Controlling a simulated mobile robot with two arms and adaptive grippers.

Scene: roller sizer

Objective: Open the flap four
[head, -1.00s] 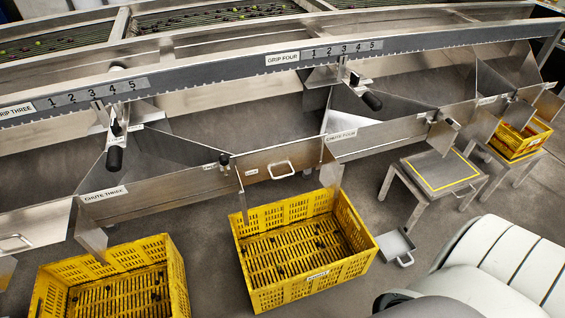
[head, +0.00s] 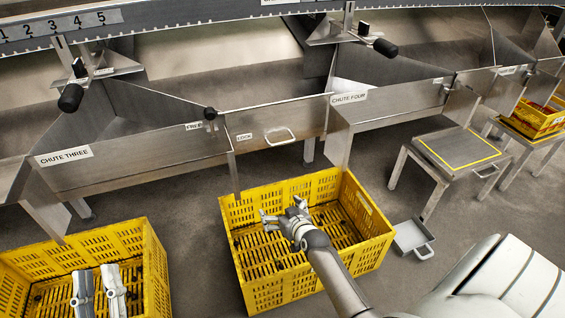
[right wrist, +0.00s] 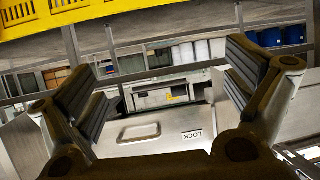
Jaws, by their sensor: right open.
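A steel flap with a bar handle (head: 280,137) sits left of the "CHUTE FOUR" label (head: 348,98), above a yellow crate. A "LOCK" label (head: 244,137) is at its left and a "FREE" label (head: 194,126) lies further left, by a black knob (head: 210,114). My right gripper (head: 284,212) is open and empty, over the crate in the head view. In the right wrist view the handle (right wrist: 139,131) shows between the open fingers, apart from them. My left gripper (head: 98,290) is at the lower left; its fingers are partly cut off by the frame edge.
The middle yellow crate (head: 262,296) stands under the flap, another crate (head: 150,262) at the lower left. A steel stool (head: 450,150) and a small grey pan (head: 412,238) are to the right. Black-handled levers (head: 384,47) stick out above the chutes. The floor between the crates is open.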

